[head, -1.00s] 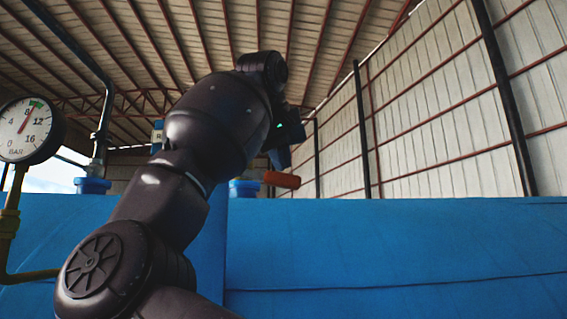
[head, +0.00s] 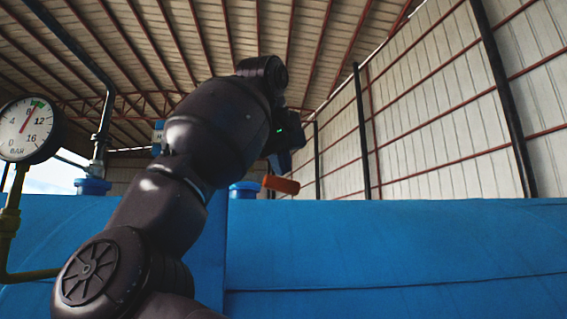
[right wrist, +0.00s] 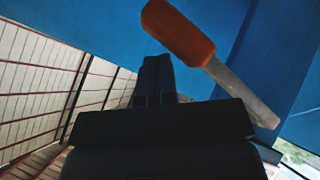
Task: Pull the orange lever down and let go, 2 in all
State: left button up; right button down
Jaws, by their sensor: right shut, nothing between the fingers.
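The orange lever (head: 281,184) shows in the head view just above the top edge of the blue vessel, nearly level with its right end slightly lower. In the right wrist view its orange grip (right wrist: 180,32) sits on a pale metal bar, close beyond my fingers and to their right. My right gripper (head: 291,158) is above the lever in the head view, partly hidden by my own arm. Its dark fingers (right wrist: 157,80) are shut together and hold nothing; they look apart from the grip. My left gripper is not in view.
The blue vessel (head: 400,245) fills the lower part of the head view. Blue pipe flanges (head: 93,187) stand on the vessel. Space above the vessel at right is clear.

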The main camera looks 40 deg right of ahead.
aim_at(281, 178)
jog(key=shift+f+b, duration=1.15)
jog(key=shift+f, duration=0.75)
dwell(2.2)
dwell(0.7)
